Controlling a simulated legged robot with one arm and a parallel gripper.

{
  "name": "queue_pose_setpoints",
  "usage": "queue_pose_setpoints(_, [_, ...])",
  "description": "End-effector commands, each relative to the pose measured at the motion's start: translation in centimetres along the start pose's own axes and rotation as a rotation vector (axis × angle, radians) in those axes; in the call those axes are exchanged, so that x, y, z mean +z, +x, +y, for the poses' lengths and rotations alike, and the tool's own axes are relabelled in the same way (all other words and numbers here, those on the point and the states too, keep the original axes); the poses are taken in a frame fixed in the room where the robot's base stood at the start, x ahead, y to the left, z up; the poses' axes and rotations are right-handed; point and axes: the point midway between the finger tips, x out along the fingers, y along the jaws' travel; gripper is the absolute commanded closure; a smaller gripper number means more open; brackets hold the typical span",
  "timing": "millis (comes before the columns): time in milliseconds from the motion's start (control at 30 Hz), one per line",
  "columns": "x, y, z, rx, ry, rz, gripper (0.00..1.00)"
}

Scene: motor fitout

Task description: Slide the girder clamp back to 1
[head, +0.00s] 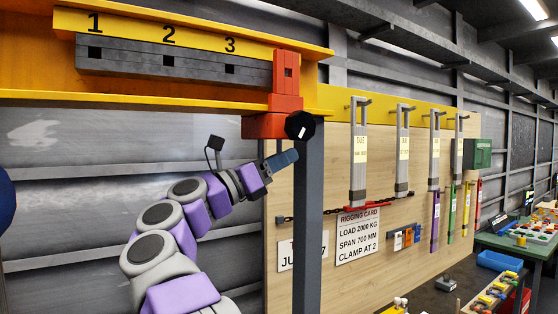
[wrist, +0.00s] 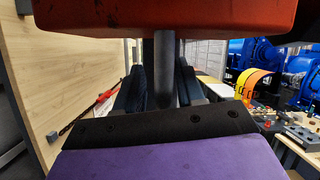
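The red girder clamp (head: 286,85) sits at the right end of the yellow girder (head: 190,22), to the right of the mark 3. A grey notched bar (head: 200,66) with square holes runs under the marks 1, 2 and 3. In the wrist view the clamp's red underside (wrist: 200,18) fills the top, and a grey rod (wrist: 165,70) hangs from it. My gripper (head: 285,158) is just below the clamp. Its two dark fingers (wrist: 163,90) stand on either side of the rod, with a small gap seeming to show at the left finger.
A dark grey post (head: 308,210) stands right beside my gripper, with a black knob (head: 300,125) at its top. A wooden board (head: 375,240) with hanging tools and a rigging card (head: 357,235) reading "CLAMP AT 2" is behind. Free space lies below the girder, left of my arm.

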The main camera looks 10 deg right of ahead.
Motion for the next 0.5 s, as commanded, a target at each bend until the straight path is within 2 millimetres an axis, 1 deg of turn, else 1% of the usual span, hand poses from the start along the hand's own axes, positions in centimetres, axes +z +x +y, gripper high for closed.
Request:
queue_pose_setpoints(167, [-0.03,-0.01,0.0,0.0,-0.001,0.0,0.63])
queue_pose_setpoints(500, [-0.06,0.0,0.14,0.001,-0.002,0.0,0.95])
